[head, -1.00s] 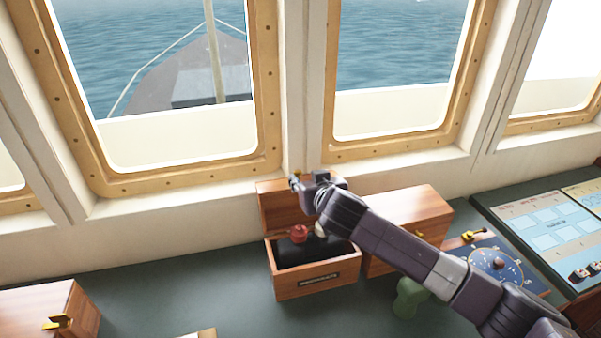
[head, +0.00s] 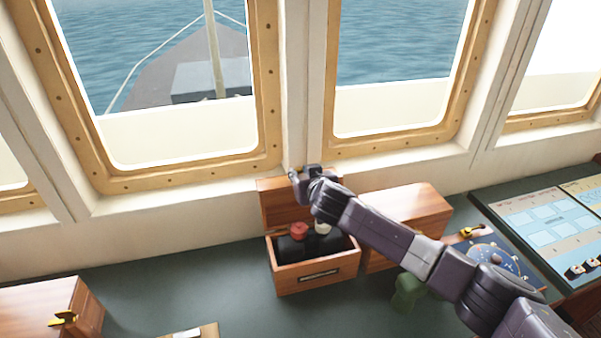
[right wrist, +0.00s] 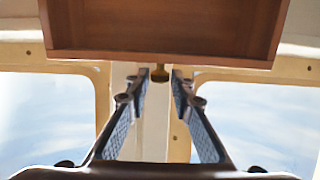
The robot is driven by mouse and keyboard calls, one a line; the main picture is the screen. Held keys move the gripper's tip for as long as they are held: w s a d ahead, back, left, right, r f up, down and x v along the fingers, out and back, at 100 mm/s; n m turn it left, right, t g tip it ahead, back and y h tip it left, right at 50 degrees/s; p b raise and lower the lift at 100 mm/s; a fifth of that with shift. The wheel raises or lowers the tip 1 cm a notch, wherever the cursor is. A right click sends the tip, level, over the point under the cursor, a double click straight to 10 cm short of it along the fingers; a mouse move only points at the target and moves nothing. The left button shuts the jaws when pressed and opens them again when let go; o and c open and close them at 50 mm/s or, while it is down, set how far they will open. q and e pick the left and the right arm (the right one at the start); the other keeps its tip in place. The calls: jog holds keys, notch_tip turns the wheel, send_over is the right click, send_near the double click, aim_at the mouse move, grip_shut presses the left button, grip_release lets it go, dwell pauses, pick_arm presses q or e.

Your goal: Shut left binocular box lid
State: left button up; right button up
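The open wooden binocular box (head: 318,278) stands on the counter in the middle of the head view. Its lid (head: 278,204) is raised upright at the back, toward the window wall. Dark contents with a red round part (head: 299,230) and a pale round part show inside. My right gripper (head: 297,180) is at the lid's upper edge, partly hiding it. In the right wrist view the wooden lid (right wrist: 165,28) fills the top, and a small brass catch (right wrist: 160,74) on its edge sits between my two parted fingertips. Contact cannot be told. My left gripper is not in view.
A second wooden box (head: 408,212), closed, stands just right, partly behind my right arm. Another box with a brass catch (head: 35,305) is at the lower left. A green object (head: 407,292) lies below my arm. The counter (head: 180,270) left of the open box is clear.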

grip_shut()
